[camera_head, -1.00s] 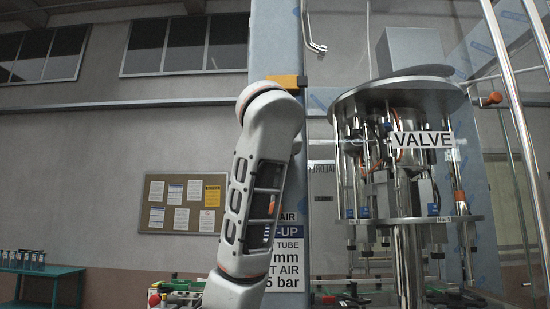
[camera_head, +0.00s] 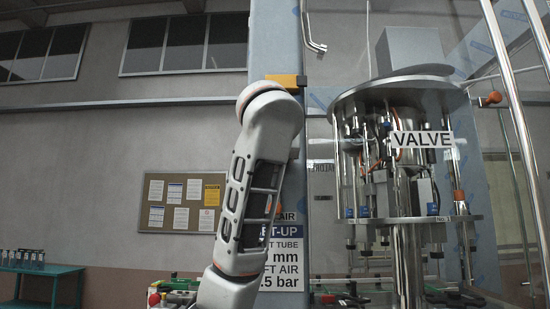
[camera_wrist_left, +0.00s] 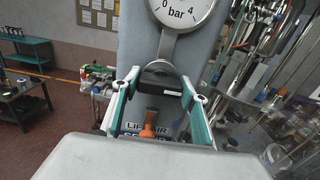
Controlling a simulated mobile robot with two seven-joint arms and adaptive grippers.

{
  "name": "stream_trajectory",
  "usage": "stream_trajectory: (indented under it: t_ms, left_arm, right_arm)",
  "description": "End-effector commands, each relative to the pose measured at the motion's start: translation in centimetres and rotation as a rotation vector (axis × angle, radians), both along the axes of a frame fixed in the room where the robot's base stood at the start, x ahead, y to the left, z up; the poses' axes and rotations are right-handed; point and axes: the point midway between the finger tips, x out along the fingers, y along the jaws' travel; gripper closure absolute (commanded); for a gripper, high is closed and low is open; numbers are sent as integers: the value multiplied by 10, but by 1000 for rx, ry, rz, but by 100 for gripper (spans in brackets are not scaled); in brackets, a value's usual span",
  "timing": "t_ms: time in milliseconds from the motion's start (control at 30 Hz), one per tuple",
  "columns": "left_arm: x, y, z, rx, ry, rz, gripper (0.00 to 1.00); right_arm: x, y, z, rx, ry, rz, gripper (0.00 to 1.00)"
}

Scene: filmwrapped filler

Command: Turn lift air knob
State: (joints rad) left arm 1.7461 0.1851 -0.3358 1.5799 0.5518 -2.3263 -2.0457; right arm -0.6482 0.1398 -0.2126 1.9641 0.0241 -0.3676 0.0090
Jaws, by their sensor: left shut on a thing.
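In the left wrist view, my left gripper (camera_wrist_left: 161,84) has its two teal-and-white fingers on either side of a black knob-like part (camera_wrist_left: 160,80) under the round gauge. The fingers are shut on this part, and its lower side is partly hidden. The gauge (camera_wrist_left: 182,10) reads "0 bar 4" and its top is cut off. An orange piece (camera_wrist_left: 148,124) shows lower between the fingers, in front of a partly hidden "LIFT AIR" label (camera_wrist_left: 135,127). In the head view, my left arm covers the column front, so the knob and gripper are hidden there. My right gripper is not in view.
A grey-blue column (camera_head: 263,40) carries a set-up sign (camera_head: 285,255). A round metal filler head marked VALVE (camera_head: 422,140) stands to the right, with upright metal tubes beside it. A green table (camera_head: 40,270) stands far left.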

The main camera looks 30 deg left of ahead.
Motion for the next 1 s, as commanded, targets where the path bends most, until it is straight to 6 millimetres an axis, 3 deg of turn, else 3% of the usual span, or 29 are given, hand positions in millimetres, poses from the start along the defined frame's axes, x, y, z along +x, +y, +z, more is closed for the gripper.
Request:
stream_trajectory:
  t_ms: [33, 100, 533, 1000]
  left_arm:
    - [2, -1, -4, 2, 8, 1, 52]
    - [2, -1, -3, 2, 7, 0, 40]
    - [-5, -5, 0, 0, 0, -3, 40]
    - [-78, -50, -1, -1, 2, -5, 40]
  right_arm:
    - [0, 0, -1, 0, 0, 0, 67]
    - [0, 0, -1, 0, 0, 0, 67]
    - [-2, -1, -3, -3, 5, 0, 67]
    - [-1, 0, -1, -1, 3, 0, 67]
